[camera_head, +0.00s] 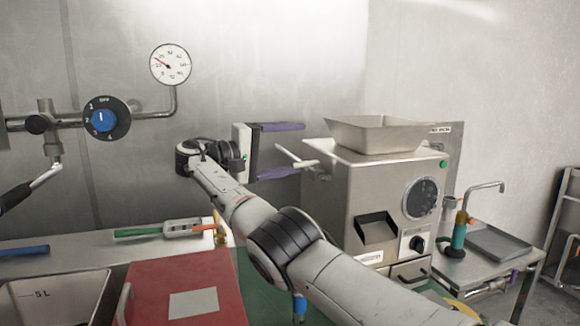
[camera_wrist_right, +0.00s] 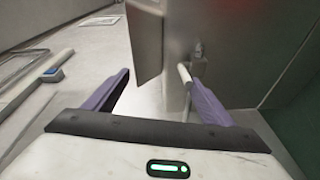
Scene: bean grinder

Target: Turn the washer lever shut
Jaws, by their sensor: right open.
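A pale lever (camera_head: 296,158) sticks out from the left side of the steel machine (camera_head: 350,200). My right gripper (camera_head: 279,150) is open beside the machine, its two purple fingers pointing right. In the head view the lever's free end lies between the finger levels. In the right wrist view the pale lever (camera_wrist_right: 185,74) is close to the tip of the right-hand finger, and I cannot tell whether they touch. The gripper (camera_wrist_right: 158,86) holds nothing. I cannot tell for sure that this is the washer lever. My left gripper is not in view.
A hopper (camera_head: 375,133) tops the machine. A blue dial (camera_head: 104,119) and a gauge (camera_head: 170,64) are at the left wall. A black-gripped handle (camera_head: 15,196) hangs below the pipe. A red box (camera_head: 185,285) stands in front.

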